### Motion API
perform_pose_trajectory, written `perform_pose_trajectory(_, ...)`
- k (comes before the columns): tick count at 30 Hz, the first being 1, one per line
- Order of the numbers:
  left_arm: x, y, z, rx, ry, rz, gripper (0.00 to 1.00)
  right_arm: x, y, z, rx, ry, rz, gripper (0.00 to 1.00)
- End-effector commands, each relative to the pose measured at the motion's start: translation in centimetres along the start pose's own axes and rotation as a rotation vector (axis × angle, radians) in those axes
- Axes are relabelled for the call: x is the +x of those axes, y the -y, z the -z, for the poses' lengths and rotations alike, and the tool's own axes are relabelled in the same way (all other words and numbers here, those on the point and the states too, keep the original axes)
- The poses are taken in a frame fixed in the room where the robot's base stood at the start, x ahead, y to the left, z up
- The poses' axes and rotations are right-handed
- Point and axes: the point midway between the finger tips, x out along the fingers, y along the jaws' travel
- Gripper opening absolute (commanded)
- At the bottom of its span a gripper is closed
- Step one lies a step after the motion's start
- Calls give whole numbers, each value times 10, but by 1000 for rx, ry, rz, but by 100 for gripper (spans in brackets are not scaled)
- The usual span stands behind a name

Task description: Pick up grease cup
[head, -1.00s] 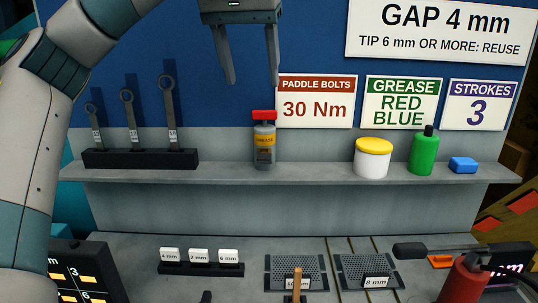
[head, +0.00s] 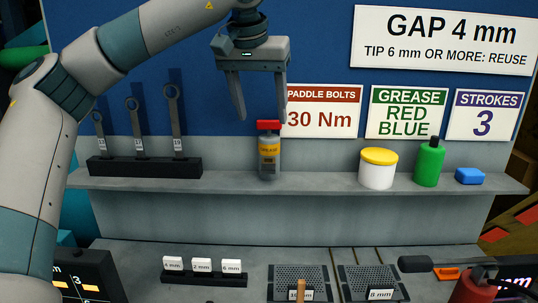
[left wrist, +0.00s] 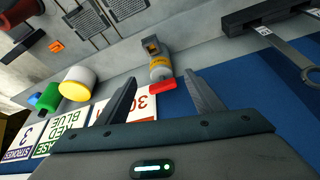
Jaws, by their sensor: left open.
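The grease cup (head: 269,157) is a small grey container with an orange label and a red cap. It stands upright on the shelf, right of the wrench rack. My left gripper (head: 261,119) is open and empty, with its fingers pointing down just above the cup. The fingertips are about level with the red cap in the head view. In the left wrist view the cup (left wrist: 158,63) lies just beyond the gap between the two open fingers (left wrist: 162,82). My right gripper is not in view.
A rack (head: 145,166) of wrenches stands left on the shelf (head: 325,181). Signs hang behind. A red-bodied tool (head: 472,288) is at the lower right.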

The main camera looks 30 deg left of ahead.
Motion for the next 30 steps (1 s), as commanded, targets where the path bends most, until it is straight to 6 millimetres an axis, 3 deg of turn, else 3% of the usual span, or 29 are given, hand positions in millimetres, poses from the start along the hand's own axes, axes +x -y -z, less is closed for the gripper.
perform_pose_trajectory(3,20,1,0,0,3,2,61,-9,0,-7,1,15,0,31)
perform_pose_trajectory(12,60,0,0,1,1,1,61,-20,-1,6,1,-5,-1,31)
perform_pose_trajectory(25,66,0,0,0,0,0,61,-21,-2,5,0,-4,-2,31)
perform_pose_trajectory(30,73,0,2,0,1,2,61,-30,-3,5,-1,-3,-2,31)
